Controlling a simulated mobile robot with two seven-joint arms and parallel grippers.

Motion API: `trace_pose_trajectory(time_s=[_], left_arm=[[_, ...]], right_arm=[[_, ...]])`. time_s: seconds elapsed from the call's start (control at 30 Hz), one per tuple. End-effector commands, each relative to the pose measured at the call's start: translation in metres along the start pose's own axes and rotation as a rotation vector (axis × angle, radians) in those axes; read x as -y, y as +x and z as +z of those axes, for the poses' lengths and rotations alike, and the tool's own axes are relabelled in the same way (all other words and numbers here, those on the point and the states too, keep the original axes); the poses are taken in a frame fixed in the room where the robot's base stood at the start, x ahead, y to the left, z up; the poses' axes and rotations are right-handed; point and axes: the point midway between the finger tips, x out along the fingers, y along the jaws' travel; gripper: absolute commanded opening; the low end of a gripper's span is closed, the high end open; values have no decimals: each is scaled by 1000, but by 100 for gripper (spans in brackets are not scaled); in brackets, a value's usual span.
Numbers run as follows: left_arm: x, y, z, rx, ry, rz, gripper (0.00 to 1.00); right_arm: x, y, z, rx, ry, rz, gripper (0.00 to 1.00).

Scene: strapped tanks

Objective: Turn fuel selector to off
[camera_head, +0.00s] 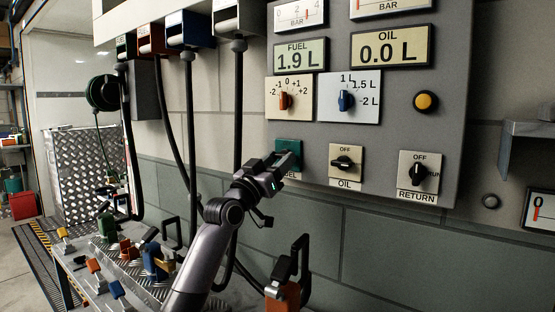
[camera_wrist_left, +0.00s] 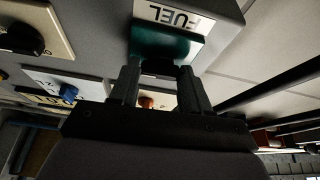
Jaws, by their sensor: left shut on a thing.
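The fuel selector's green plate (camera_head: 289,144) is at the lower left of the grey panel. It also shows in the left wrist view (camera_wrist_left: 165,42), upside down, with a white FUEL label (camera_wrist_left: 176,18). My left gripper (camera_head: 284,163) covers the selector's knob and part of the label in the head view. In the left wrist view my left gripper's two fingers (camera_wrist_left: 158,72) are shut on the dark knob (camera_wrist_left: 158,66) from both sides. The fingers hide most of the knob, so I cannot tell where it points. My right gripper is in neither view.
The oil selector (camera_head: 345,163) and return selector (camera_head: 418,175) sit to the right. Above are an orange knob (camera_head: 285,101), a blue knob (camera_head: 346,101) and a FUEL display (camera_head: 300,55) reading 1.9 L. Dark hoses (camera_head: 238,110) hang at the left, above a cluttered bench (camera_head: 130,272).

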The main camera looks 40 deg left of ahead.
Motion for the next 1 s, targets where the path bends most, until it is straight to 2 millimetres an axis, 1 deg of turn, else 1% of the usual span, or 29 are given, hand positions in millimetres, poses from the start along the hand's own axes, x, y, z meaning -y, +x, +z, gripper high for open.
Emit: trace_pose_trajectory(time_s=[0.03, 0.2, 0.4, 1.0], left_arm=[[-1, 1, -2, 2, -26, -9, 16], [-3, 2, -3, 3, -137, -55, 16], [-5, 2, -2, 2, -308, -126, 16], [-9, 2, -3, 0, -836, -343, 16]], right_arm=[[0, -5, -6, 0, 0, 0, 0], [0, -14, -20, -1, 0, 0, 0], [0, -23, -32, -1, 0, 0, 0], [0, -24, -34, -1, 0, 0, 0]])
